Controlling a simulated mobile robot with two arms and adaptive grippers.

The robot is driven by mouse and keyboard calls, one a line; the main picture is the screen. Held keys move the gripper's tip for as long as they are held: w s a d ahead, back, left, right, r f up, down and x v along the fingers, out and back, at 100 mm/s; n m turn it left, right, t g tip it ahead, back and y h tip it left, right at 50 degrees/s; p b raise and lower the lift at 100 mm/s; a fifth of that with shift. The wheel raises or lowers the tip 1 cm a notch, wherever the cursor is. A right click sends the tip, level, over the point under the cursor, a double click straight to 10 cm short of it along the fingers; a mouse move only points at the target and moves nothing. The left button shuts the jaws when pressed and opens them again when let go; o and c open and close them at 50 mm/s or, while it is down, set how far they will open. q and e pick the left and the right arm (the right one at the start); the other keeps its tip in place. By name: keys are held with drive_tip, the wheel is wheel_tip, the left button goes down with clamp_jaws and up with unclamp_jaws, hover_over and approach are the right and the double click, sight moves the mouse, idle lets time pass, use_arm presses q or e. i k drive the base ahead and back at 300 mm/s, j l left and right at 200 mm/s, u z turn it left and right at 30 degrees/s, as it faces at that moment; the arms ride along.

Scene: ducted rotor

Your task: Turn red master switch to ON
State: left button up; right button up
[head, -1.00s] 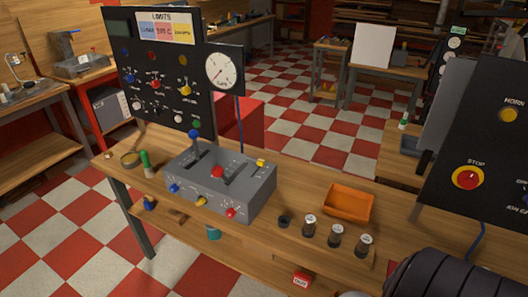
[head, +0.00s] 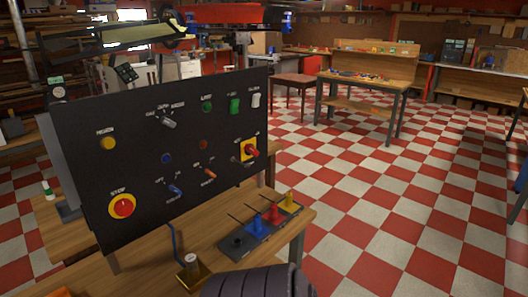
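The red master switch (head: 252,151) is a red knob on a yellow plate at the right side of the black control panel (head: 130,165). Its small lettering is too small to read, so I cannot tell its setting. A dark ribbed part at the bottom edge looks like my own arm. Neither gripper shows in the head view, and nothing of mine touches the switch.
The panel also carries a red STOP button (head: 122,206), a yellow HORN button (head: 108,143) and several small switches. In front stands a tray (head: 226,242) with blue, red and yellow pieces. Checkered floor lies open to the right.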

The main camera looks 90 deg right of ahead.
sight(249, 150)
drive_tip(key=z, duration=2.7)
drive_tip(key=i+l+u, duration=0.15)
drive_tip(key=u, duration=0.3)
drive_tip(key=l+u, duration=0.3)
drive_tip(key=u, duration=0.15)
drive_tip(key=i+l+u, duration=0.2)
drive_tip(key=l, duration=0.55)
drive_tip(key=l+u, duration=0.2)
drive_tip(key=l, duration=0.5)
drive_tip(key=i+l+u, duration=0.15)
drive_tip(key=l, duration=0.65)
